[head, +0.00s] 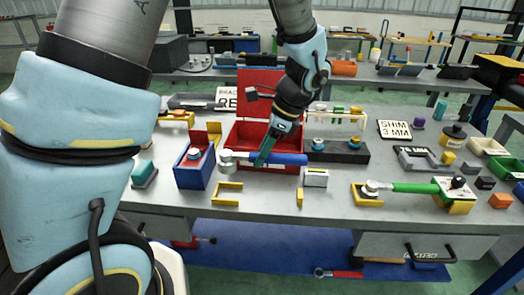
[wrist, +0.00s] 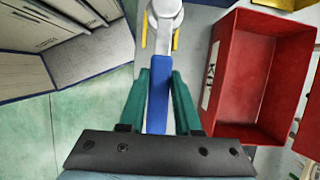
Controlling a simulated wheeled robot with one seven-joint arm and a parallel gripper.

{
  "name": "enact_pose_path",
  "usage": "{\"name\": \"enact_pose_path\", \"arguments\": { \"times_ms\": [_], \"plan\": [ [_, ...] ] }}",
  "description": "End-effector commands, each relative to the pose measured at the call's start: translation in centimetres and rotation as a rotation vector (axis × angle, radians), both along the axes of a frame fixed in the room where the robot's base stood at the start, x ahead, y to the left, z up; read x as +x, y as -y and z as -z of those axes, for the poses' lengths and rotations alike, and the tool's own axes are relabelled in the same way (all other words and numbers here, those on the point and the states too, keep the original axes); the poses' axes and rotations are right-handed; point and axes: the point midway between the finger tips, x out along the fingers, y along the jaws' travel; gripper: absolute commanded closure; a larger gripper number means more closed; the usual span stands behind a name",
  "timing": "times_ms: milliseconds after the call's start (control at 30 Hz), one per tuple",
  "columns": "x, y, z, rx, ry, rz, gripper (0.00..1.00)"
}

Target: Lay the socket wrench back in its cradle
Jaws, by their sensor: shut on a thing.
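My gripper (head: 262,160) is shut on the blue handle of the socket wrench (head: 288,159). The wrench is held level above the bench's front part, its silver head (head: 227,160) to the left. In the wrist view the blue handle (wrist: 158,105) runs between my green fingers (wrist: 158,120), with the silver head (wrist: 165,10) at the top. Below it in the head view lies a yellow U-shaped bracket (head: 227,196), with a small yellow piece (head: 300,198) to the right; these look like the cradle. The bracket is partly hidden by the wrench head in the wrist view.
A red open box (head: 240,135) stands just behind the wrench. A blue bin (head: 193,170) is to the left, a white-topped block (head: 316,178) to the right. A green-handled wrench (head: 415,188) rests on yellow supports further right. The bench's front edge is close.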

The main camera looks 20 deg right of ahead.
Motion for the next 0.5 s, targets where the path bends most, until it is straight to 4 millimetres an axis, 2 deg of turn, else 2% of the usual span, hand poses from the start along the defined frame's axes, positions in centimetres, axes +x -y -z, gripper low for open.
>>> {"name": "enact_pose_path", "arguments": {
  "times_ms": [500],
  "plan": [
    [0.0, 0.0, 5.1, 0.001, 0.0, 0.0, 1.0]
  ]
}}
